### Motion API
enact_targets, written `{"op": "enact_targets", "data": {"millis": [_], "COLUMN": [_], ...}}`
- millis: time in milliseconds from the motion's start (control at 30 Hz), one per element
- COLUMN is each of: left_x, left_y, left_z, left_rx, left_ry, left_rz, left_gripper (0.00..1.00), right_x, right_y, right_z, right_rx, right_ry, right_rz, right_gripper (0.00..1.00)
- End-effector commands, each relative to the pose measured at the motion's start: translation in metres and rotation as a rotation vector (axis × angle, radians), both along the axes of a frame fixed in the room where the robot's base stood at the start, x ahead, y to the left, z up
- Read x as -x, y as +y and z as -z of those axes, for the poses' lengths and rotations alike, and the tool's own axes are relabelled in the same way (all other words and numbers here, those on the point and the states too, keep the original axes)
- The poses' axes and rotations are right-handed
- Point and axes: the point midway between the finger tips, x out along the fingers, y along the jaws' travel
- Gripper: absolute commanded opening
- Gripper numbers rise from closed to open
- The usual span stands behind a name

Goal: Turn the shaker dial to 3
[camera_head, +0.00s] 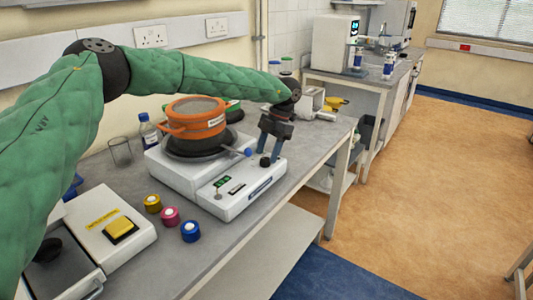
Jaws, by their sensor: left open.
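The shaker (231,200) is a white unit on the grey bench, with a front panel holding small green displays, a small lever and a black dial (265,161) at the panel's right end. The number the dial points at is too small to read. My left gripper (269,154) reaches down over the dial from above, its dark fingers open. The fingertips are at about the dial's height, one on each side of it in the picture; whether they touch it I cannot tell. My right gripper is not in view.
Yellow, pink and blue caps (190,231) lie in front. A white box with a yellow button (121,229), a glass beaker (120,152) and a bottle (148,131) stand left.

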Motion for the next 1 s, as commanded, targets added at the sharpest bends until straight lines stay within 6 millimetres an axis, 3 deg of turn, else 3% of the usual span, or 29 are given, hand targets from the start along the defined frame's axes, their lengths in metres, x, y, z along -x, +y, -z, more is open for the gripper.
{"op": "enact_targets", "data": {"millis": [200,467,500,733,1000], "left_x": [0.004,0.004,0.004,0.004,0.004], "left_y": [0.004,0.005,0.005,0.005,0.005], "left_z": [0.014,0.016,0.016,0.016,0.016], "left_rx": [0.0,0.001,0.001,0.001,0.002], "left_ry": [0.0,-0.001,-0.001,-0.001,-0.001], "left_rz": [0.0,0.0,0.0,0.0,0.024], "left_gripper": [0.53,0.53,0.51,0.09,0.09], "right_x": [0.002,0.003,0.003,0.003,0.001], "right_y": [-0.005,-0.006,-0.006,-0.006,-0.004], "right_z": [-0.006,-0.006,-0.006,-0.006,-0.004], "right_rx": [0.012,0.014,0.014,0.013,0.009], "right_ry": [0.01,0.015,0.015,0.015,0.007], "right_rz": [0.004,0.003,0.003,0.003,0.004], "right_gripper": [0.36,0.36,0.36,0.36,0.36]}}
